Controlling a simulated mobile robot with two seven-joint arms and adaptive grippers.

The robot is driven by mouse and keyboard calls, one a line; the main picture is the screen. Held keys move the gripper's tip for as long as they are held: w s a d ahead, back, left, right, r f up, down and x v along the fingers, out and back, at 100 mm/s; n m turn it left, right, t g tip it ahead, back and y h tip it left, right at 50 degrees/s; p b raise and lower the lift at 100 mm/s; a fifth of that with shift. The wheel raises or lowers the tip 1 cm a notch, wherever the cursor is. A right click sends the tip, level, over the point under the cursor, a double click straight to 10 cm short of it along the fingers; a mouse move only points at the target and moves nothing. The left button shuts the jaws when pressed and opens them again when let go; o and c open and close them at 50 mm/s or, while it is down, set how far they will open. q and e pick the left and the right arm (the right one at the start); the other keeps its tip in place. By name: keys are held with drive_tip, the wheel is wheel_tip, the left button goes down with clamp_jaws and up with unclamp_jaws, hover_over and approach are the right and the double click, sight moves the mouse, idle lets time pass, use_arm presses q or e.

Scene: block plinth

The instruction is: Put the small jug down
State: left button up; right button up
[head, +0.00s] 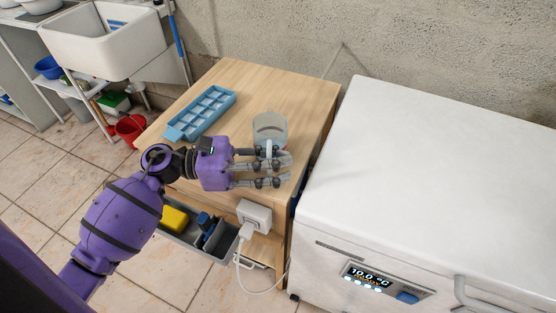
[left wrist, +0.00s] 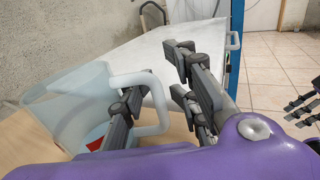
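The small jug (head: 270,129) is clear, with a pale handle. It appears upright on the wooden cabinet top (head: 290,90), near its right edge. My left gripper (head: 274,168) is at the jug's near side, fingers spread. In the left wrist view the jug (left wrist: 65,100) is at the left, with a red mark low down. One finger passes behind or through its handle (left wrist: 160,105); the other fingers stand to the right with a gap, so the left gripper (left wrist: 158,92) looks open around the handle. Part of my right gripper (left wrist: 300,103) shows at the right edge; its opening is unclear.
A blue ice-cube tray (head: 203,112) lies left of the jug. A white chest freezer (head: 430,160) stands close on the right. Below the top are an open grey drawer (head: 190,237) with a yellow item (head: 174,219) and a white plug socket (head: 254,215) with a cord.

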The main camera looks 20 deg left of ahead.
use_arm(q)
drive_tip(key=b+v, duration=0.2)
drive_tip(key=v, duration=1)
drive_tip(key=shift+b, duration=0.3)
